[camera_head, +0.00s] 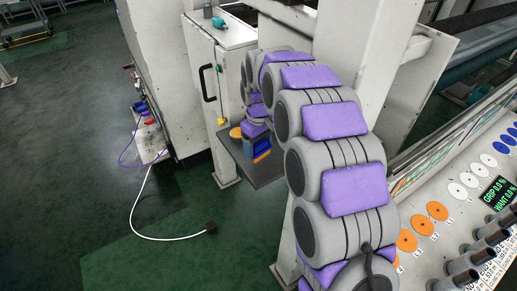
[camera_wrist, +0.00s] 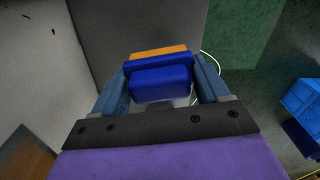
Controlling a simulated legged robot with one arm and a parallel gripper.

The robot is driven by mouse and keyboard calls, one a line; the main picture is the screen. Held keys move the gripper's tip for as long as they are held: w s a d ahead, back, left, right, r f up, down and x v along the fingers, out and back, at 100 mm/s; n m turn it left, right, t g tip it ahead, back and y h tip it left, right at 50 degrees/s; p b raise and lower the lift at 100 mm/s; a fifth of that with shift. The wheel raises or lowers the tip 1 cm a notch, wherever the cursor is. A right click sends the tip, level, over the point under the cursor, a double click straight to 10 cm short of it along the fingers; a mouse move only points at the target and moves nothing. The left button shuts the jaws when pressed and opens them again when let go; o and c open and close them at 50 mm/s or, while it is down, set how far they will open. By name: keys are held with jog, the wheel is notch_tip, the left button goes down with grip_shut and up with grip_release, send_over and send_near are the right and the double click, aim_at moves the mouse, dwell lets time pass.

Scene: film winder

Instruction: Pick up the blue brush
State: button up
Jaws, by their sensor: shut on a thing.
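The blue brush (camera_wrist: 160,82) shows in the wrist view as a blue block with an orange strip along its far side. My gripper (camera_wrist: 163,78) is shut on it, with one blue-grey finger on each side. In the head view the brush (camera_head: 262,145) is small, blue and orange, at the end of my arm. My gripper (camera_head: 256,142) there is just above a dark grey shelf (camera_head: 265,174) and partly hidden by the arm. I cannot tell whether the brush touches the shelf.
A white cabinet (camera_head: 228,80) with a black handle stands behind the shelf. A yellow-orange round thing (camera_head: 235,132) is left of the gripper. A white cable (camera_head: 150,237) lies on the green floor. A control panel (camera_head: 455,210) is at right. A blue crate (camera_wrist: 301,100) shows at right.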

jog(key=shift+s+r, duration=0.15)
jog(key=shift+s, duration=0.2)
jog(key=s+d+r+p, duration=0.1)
jog(key=s+d+p, duration=0.1)
jog(key=s, duration=1.3)
jog(key=shift+d, duration=0.35)
jog(key=shift+r, duration=0.1)
jog(key=o, duration=0.6)
jog(key=shift+c, duration=0.2)
jog(key=c, duration=0.3)
